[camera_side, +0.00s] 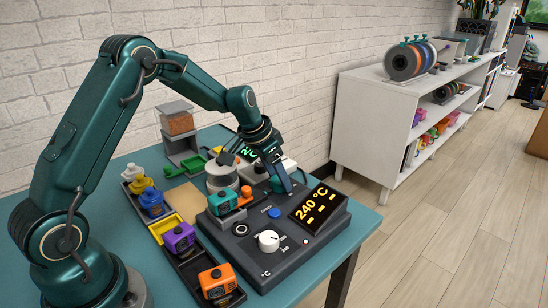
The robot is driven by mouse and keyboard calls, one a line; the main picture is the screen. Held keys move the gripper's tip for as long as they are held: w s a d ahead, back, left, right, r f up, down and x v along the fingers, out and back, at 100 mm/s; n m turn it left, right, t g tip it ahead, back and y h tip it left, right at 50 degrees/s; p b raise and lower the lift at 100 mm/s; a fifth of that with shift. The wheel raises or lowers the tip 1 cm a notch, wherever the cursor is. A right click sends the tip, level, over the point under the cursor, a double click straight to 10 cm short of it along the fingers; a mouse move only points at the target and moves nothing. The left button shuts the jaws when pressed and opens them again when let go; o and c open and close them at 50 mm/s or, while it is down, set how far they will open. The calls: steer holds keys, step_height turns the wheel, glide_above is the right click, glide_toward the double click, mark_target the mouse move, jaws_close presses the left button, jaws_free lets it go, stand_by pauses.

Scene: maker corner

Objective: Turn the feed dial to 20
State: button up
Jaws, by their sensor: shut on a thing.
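My gripper (257,171) reaches down at the rear of the dark control unit (238,244). Its fingers are shut around a pale knob (261,168), which appears to be the feed dial. The fingers hide most of this knob and its scale, so I cannot read its setting. Behind the gripper, a display (247,153) with green digits is partly covered by my wrist, and its full number is hidden. A separate white dial (268,240), marked °C, sits at the front of the unit. An amber display (318,207) reads 240 °C.
A blue button (274,213) and a teal block with an orange part stand near my gripper. Colored bottles and blocks line a dark tray (185,262) on the left. A small stand (180,139) is at the back. A white shelf stands beyond the table.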

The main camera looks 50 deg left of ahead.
mark_target(270, 190)
steer(key=shift+m, duration=0.6)
steer(key=shift+h, duration=0.3)
steer(key=o, duration=1.4)
steer(key=shift+v, duration=2.6)
